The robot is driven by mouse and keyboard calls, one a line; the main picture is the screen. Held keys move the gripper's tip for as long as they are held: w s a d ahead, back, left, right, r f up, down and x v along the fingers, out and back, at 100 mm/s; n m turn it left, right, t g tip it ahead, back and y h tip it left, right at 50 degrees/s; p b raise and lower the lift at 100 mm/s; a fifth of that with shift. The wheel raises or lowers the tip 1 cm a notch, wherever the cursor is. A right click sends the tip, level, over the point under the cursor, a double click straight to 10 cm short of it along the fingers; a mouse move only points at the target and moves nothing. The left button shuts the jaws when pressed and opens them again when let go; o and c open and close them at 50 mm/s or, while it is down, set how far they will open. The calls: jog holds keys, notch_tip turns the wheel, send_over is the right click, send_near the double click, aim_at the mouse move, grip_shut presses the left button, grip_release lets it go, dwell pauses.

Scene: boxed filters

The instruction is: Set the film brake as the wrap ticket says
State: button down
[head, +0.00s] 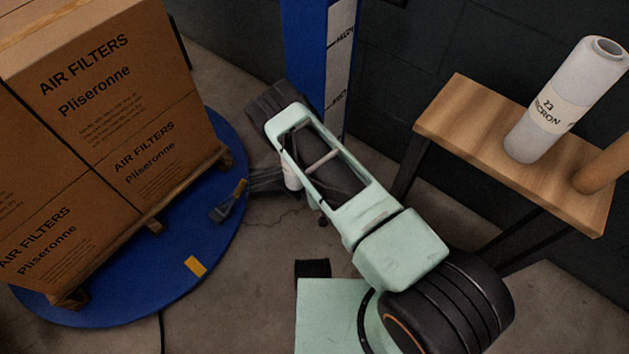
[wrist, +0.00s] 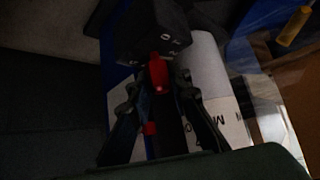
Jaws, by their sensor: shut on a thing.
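In the wrist view a red lever-like part (wrist: 158,75) stands between the two dark fingers of my gripper (wrist: 157,92), which is shut on it. A black block (wrist: 153,32) with small pale marks, perhaps numerals, sits just beyond it. In the head view the blue mast (head: 305,40) carries a white strip (head: 341,50) with marks too small to read surely. My arm hides most of the spot where my gripper works. I cannot make out a wrap ticket.
Stacked air filter cartons (head: 105,115) stand on a pallet on a blue turntable (head: 225,235) at left. A wooden bench (head: 470,120) at right holds a white film roll (head: 580,85) marked 23 micron and a brown tube (head: 605,165). Bare floor shows between.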

jog(key=shift+n+y, duration=0.5)
jog(key=shift+n, duration=0.1)
jog(key=c, duration=1.8)
grip_release()
jog(key=shift+o, duration=0.2)
jog(key=v, duration=0.7)
jog(key=shift+r, duration=0.25)
jog(key=shift+d, duration=0.1)
